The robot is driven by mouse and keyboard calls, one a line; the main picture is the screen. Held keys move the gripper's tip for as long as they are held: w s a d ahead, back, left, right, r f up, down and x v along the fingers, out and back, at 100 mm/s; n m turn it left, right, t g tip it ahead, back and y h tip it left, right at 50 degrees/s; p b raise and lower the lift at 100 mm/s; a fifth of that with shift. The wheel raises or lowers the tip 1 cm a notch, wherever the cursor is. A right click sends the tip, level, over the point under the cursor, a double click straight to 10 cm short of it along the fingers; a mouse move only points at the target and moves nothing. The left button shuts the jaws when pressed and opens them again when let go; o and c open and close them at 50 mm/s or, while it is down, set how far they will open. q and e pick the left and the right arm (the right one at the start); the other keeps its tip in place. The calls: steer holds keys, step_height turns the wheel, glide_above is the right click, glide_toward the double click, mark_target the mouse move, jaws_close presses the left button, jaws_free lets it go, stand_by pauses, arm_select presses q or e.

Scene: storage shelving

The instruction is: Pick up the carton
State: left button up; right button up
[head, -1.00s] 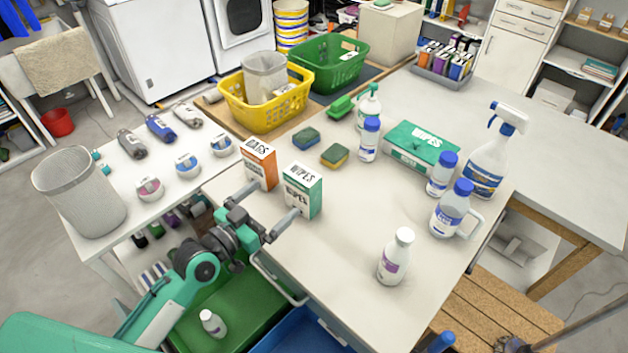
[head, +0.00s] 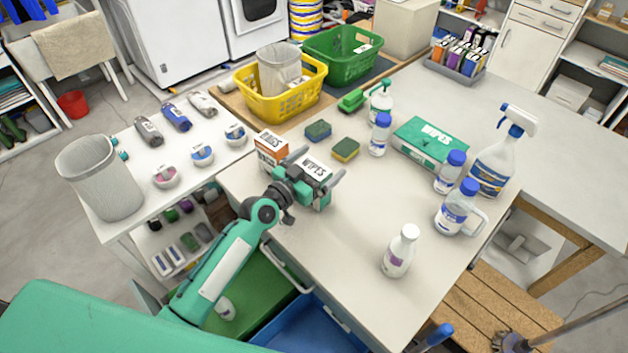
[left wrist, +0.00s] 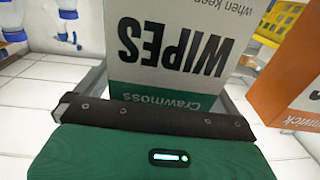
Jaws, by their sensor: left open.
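The white and green wipes carton (head: 314,168) stands upright on the table's near left part; my left gripper partly hides it in the head view. My left gripper (head: 318,166) is open, with one finger on either side of this carton. In the left wrist view the carton (left wrist: 170,45) fills the space ahead of the gripper's palm, its printed face turned to me. I cannot tell whether either finger touches it. An orange and white bags carton (head: 270,149) stands close behind and left of it, and shows at the right in the left wrist view (left wrist: 290,80).
Two sponges (head: 345,149) lie behind the cartons. A flat green wipes box (head: 430,143) and several bottles stand to the right, with a white bottle (head: 400,252) nearer. The middle of the table is clear. A yellow basket (head: 280,105) is at the back.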

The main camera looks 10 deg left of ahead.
arm_select(q)
steer(key=shift+w+d, duration=0.1)
steer(key=shift+w, duration=0.1)
steer(key=c, duration=1.2)
steer(key=shift+r, duration=0.1)
steer(key=shift+c, duration=0.2)
